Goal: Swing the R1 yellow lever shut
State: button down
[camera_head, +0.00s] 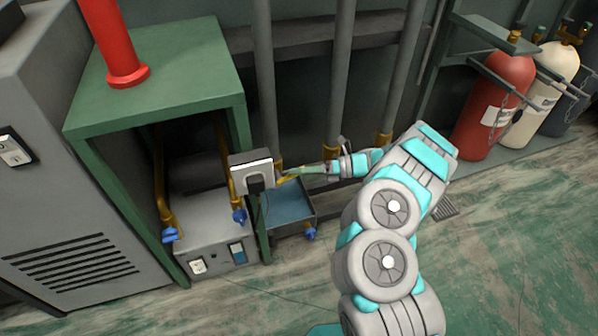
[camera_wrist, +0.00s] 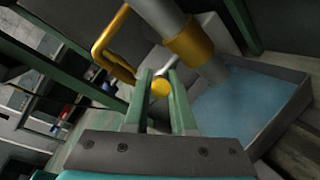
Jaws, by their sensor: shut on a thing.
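In the head view the yellow lever (camera_head: 287,179) shows as a short yellow piece beside the green frame's right leg, above the blue tray. My gripper (camera_head: 304,171) reaches it from the right. In the wrist view the rounded yellow end of the lever (camera_wrist: 160,88) sits between the two green fingers of my gripper (camera_wrist: 160,78), which is shut on it. The rest of the lever is mostly hidden, and I cannot read an R1 mark. A grey pipe with a brass collar (camera_wrist: 190,46) stands just beyond the fingers.
A blue-bottomed tray (camera_head: 290,203) lies below the gripper. A green frame (camera_head: 150,72) with a socket box (camera_head: 251,170) stands left. A bent brass pipe (camera_wrist: 104,42) is close by in the wrist view. A red cylinder (camera_head: 490,100) stands right; the floor at lower right is clear.

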jog(key=shift+f, duration=0.1)
jog(key=c, duration=0.8)
grip_release()
jog(key=shift+o, duration=0.2)
jog(key=d+r, duration=0.1)
jog(key=d, duration=0.6)
jog(key=shift+s+d+p, duration=0.2)
jog(key=shift+d+p, duration=0.15)
jog(key=shift+p, duration=0.05)
jog(key=shift+r, duration=0.1)
